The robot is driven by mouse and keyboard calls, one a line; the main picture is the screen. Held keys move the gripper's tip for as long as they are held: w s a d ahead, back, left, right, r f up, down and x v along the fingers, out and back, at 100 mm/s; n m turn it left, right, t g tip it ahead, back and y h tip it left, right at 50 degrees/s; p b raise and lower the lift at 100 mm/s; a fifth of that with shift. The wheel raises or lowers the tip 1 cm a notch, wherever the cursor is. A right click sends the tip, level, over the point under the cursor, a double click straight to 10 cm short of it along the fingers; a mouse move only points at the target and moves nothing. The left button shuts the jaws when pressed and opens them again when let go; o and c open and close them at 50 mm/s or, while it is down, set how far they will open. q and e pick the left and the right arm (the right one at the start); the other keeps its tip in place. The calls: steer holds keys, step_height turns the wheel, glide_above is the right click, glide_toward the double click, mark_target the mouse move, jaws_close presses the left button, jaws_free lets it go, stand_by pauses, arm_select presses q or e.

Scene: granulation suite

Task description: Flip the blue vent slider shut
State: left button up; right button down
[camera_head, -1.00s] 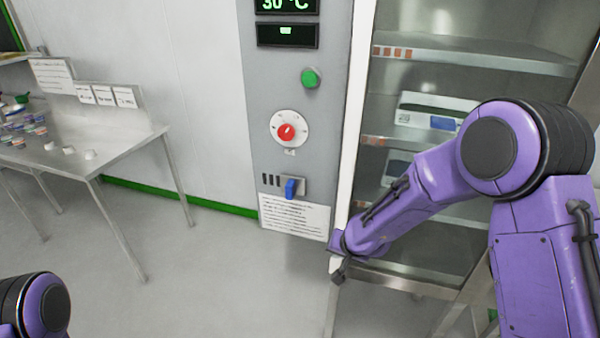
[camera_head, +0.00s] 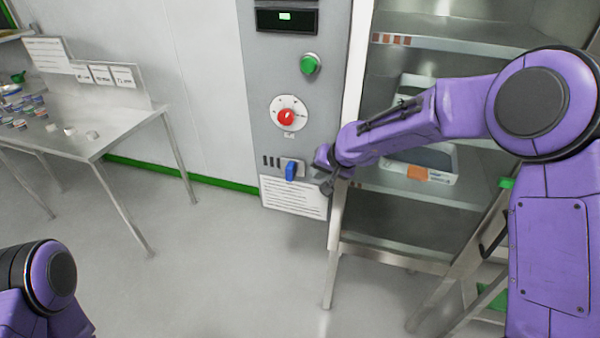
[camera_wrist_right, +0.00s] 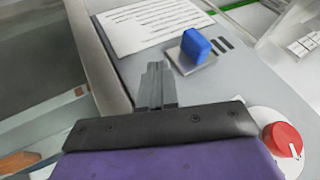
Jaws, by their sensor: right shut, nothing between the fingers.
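The blue vent slider (camera_head: 291,171) sits on a small metal plate low on the grey control panel, beside several dark vent slots. In the right wrist view the blue slider (camera_wrist_right: 195,46) stands just beyond and to the right of my fingertips, apart from them. My right gripper (camera_head: 326,184) is at the panel's right edge, just right of the slider in the head view. Its fingers (camera_wrist_right: 155,80) are together with nothing between them. My left arm shows only in part at the lower left; its gripper is out of view.
Above the slider are a red dial (camera_head: 287,117), a green button (camera_head: 310,64) and a dark display (camera_head: 286,19). A printed sheet (camera_head: 295,196) is below. A shelved cabinet (camera_head: 400,225) stands right. A steel table (camera_head: 110,135) stands left, with clear floor between.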

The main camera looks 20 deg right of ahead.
mark_target(300, 174)
steer(key=w+a+f, duration=0.1)
steer(key=w+a+f+p, duration=0.1)
steer(key=w, duration=0.1)
steer(key=w+a+f+p, duration=0.1)
steer(key=shift+w+a+f, duration=0.25)
steer(key=shift+w+a, duration=0.15)
steer(key=shift+a, duration=0.25)
steer(key=shift+f, duration=0.1)
steer(key=shift+d, duration=0.15)
steer(key=shift+w, duration=0.1)
